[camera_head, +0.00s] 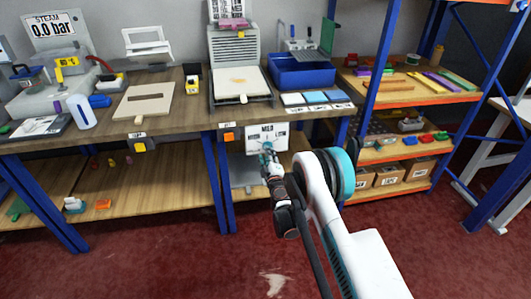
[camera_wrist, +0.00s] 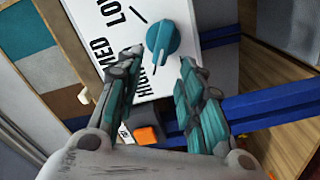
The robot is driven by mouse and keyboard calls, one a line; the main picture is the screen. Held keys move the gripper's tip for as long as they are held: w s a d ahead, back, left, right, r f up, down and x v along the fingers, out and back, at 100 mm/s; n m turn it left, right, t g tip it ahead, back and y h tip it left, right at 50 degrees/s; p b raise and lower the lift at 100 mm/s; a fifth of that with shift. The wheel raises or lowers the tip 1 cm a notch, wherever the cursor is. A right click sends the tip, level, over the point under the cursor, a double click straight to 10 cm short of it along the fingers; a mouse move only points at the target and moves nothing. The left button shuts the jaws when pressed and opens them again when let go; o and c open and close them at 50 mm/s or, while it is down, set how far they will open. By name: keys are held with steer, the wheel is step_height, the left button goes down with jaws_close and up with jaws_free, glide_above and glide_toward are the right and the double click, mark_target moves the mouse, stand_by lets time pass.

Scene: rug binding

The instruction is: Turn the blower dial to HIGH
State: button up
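The blower dial (camera_wrist: 163,42) is a teal knob on a white panel (camera_wrist: 190,14) in the wrist view. LOW, MED and HIGH are printed around it, with HIGH towards the bottom of the picture. The knob's long grip slants down towards the HIGH label, but I cannot tell which end is its pointer. My gripper (camera_wrist: 159,68) is open, with one finger on each side and the dial beyond the gap between the tips. I see no contact. In the head view the panel (camera_head: 276,130) hangs below the bench edge, and my gripper (camera_head: 267,150) partly hides it.
The bench (camera_head: 185,112) above the panel carries a blue tray (camera_head: 302,76) and a grey machine (camera_head: 234,50). A small orange block (camera_head: 228,137) is left of the panel. Blue legs (camera_head: 215,185) stand nearby. A shelf rack (camera_head: 385,90) is right.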

steer(key=v, duration=0.3)
steer(key=shift+s+d, duration=0.1)
steer(key=shift+s, duration=0.2)
